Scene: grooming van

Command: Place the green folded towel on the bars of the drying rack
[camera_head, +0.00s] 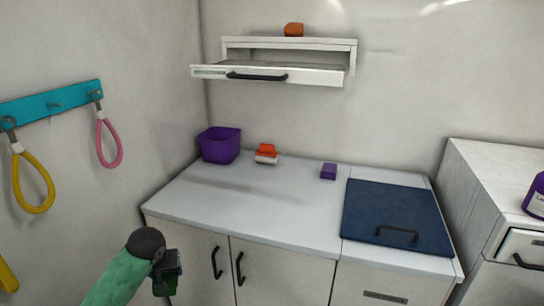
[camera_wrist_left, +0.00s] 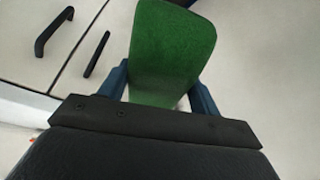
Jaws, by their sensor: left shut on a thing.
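The green folded towel (camera_wrist_left: 172,52) fills the upper middle of the left wrist view. My left gripper (camera_wrist_left: 162,88) is shut on it, with a blue finger on each side. In the head view my left gripper (camera_head: 167,274) is low at the left, in front of the white counter's cabinet doors. The towel is hard to make out there against the dark gripper. I see no drying rack with bars in either view. My right gripper is not in view.
The white counter (camera_head: 255,211) holds a purple bin (camera_head: 219,146), an orange-and-white item (camera_head: 266,154), a purple block (camera_head: 328,171) and a dark blue lid (camera_head: 385,211). An open drawer (camera_head: 310,75) juts from the wall. Loops hang from a teal rail (camera_head: 50,105). The counter's middle is clear.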

